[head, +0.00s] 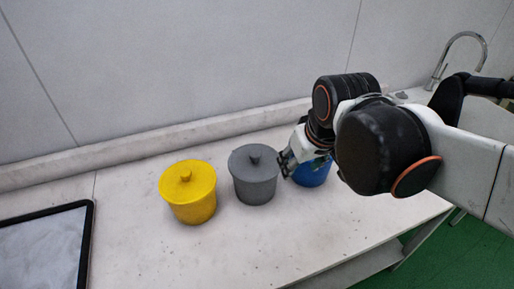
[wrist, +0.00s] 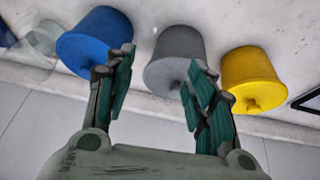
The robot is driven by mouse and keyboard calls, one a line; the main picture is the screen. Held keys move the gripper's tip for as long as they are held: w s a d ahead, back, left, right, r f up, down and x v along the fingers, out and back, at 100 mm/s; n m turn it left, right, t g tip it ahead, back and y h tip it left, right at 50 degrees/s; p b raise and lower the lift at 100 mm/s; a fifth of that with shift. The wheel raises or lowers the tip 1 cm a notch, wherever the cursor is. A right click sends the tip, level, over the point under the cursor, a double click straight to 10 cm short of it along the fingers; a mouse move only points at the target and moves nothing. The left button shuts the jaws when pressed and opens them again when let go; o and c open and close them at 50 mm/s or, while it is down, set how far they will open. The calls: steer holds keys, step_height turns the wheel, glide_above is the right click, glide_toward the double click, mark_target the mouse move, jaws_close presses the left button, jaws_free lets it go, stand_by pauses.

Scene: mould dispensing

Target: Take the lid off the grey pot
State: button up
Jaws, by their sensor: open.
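The grey pot (head: 257,187) stands upright on the white counter, with its grey knobbed lid (head: 243,160) on it. In the wrist view the grey pot (wrist: 177,45) is upper middle, with its lid knob (wrist: 176,84) pointing toward my gripper. My gripper (head: 287,166) is just right of the grey pot in the head view. In the wrist view my gripper (wrist: 158,72) is open and empty, its two green-padded fingers apart on either side of the knob's line. I cannot tell the exact distance to the knob.
A yellow lidded pot (head: 189,200) stands left of the grey one. A blue pot (head: 311,175) stands right of it, partly hidden by my arm. A black-rimmed tray (head: 88,240) lies at far left. A tap (head: 459,50) is at upper right. The front counter is clear.

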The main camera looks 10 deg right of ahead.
steer(key=w+a+r+n+g+p, duration=0.2)
steer(key=w+a+r+p, duration=0.1)
steer(key=w+r+p, duration=0.3)
steer(key=n+g+p, duration=0.3)
steer(key=p, duration=0.4)
glide_above(255, 153)
steer(key=f, duration=0.2)
step_height(255, 153, down, 13)
steer(key=b, duration=0.3)
steer(key=shift+f, duration=0.15)
steer(key=c, duration=1.2)
